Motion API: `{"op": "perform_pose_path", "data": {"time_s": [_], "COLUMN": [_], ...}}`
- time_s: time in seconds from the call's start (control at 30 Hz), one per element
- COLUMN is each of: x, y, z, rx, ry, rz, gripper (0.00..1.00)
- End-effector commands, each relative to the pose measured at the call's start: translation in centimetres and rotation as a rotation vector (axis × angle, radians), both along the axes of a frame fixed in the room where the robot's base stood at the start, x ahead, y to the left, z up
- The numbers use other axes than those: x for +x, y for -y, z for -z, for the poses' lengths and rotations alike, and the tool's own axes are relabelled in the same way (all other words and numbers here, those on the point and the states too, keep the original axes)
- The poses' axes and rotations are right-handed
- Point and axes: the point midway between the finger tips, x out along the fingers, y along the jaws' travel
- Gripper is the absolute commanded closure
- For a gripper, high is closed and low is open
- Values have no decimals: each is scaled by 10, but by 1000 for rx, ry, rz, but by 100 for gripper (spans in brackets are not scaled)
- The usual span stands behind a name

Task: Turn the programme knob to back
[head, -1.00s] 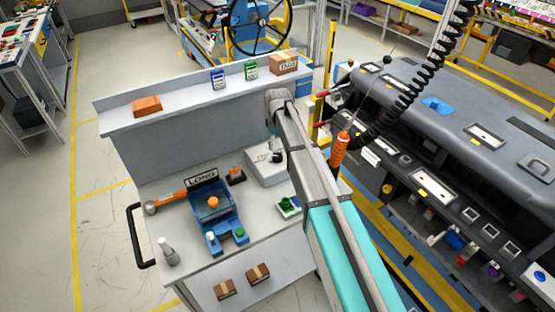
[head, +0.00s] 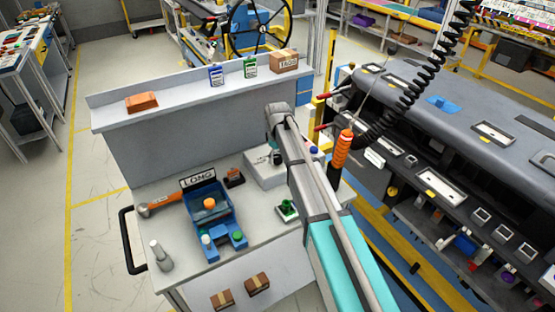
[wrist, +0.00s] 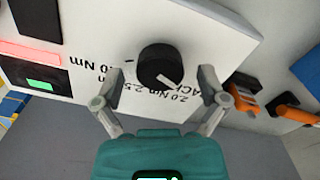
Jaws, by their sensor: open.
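The programme knob (wrist: 157,65) is black and round with a white pointer line, on a white panel (wrist: 215,25) in the wrist view. The pointer runs toward the lower right of the picture. Printing by the knob appears upside down, with "2.0 Nm", "2.5" and part of a word ending in "ACK"; the exact mark pointed at is unclear. My gripper (wrist: 164,82) is open, one finger on each side below the knob, with no clear contact. In the head view the white box (head: 262,174) stands on the bench, partly hidden by my arm.
On the bench (head: 190,262) are a blue tray (head: 222,222), a hammer (head: 162,203), a grey cone-shaped item (head: 161,256) and a green-topped block (head: 287,210). An orange-handled tool (head: 342,150) hangs right of my arm. A dark dashboard (head: 450,130) stands at the right.

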Motion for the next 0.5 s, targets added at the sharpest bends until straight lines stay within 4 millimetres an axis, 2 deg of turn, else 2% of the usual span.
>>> {"op": "perform_pose_path", "data": {"time_s": [0.37,0.5], "x": [0,0], "y": [0,0], "z": [1,1], "rx": [0,0], "ry": [0,0], "rz": [0,0], "gripper": [10,36]}}
